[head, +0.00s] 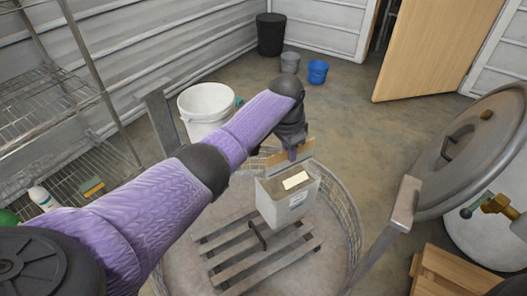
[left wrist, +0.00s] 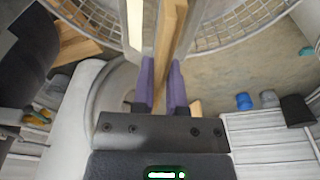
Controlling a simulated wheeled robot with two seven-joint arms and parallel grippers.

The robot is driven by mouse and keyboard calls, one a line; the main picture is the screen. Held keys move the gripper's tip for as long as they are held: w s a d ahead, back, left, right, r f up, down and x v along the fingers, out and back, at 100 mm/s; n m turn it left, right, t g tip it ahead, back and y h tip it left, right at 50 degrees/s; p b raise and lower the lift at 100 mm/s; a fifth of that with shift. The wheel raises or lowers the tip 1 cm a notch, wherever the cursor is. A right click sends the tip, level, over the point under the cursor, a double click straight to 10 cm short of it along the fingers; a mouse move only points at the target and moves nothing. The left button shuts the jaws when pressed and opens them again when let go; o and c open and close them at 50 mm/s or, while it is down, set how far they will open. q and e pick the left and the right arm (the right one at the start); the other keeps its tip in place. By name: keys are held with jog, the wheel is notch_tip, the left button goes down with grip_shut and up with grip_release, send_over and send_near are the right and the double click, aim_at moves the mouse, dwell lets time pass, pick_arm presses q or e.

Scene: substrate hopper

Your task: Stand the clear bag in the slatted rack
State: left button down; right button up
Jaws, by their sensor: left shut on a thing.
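The clear bag (head: 286,207) looks like a pale box shape with brown contents and a cream label on top. It hangs roughly upright under my left gripper (head: 291,153), above the right part of the slatted rack (head: 235,268). A tan upper edge of the bag rises to the fingers. In the left wrist view, my left gripper (left wrist: 162,75) has its purple fingers shut on this tan strip (left wrist: 170,32). The rack is grey slats with a dark handle, inside a round drum. I cannot tell whether the bag's base touches the slats. My right gripper is out of view.
The drum's mesh rim (head: 349,212) surrounds the rack, with an upright metal post (head: 400,205) at its right. A white bucket (head: 205,103) stands behind left, and a round lid (head: 470,150) stands right. Wire shelving (head: 55,110) lines the left wall.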

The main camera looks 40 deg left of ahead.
aim_at(286, 178)
pick_arm(q)
notch_tip(286, 178, down, 10)
jog(key=b, duration=0.6)
jog(key=shift+r, duration=0.25)
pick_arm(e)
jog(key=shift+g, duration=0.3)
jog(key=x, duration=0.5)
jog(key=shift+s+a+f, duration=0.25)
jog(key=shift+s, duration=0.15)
pick_arm(q)
jog(key=shift+f, duration=0.15)
jog(key=c, duration=0.7)
grip_release()
jog(key=shift+o, duration=0.2)
jog(key=r+p, duration=0.2)
jog(key=r, duration=0.2)
jog(key=s+r+p, duration=0.1)
jog(key=r+p, duration=0.2)
jog(key=r, duration=0.1)
jog(key=r+p, duration=0.3)
jog(key=r, duration=0.1)
jog(key=shift+s+a+r, duration=0.15)
jog(key=shift+s+a, duration=0.05)
jog(key=shift+a, duration=0.1)
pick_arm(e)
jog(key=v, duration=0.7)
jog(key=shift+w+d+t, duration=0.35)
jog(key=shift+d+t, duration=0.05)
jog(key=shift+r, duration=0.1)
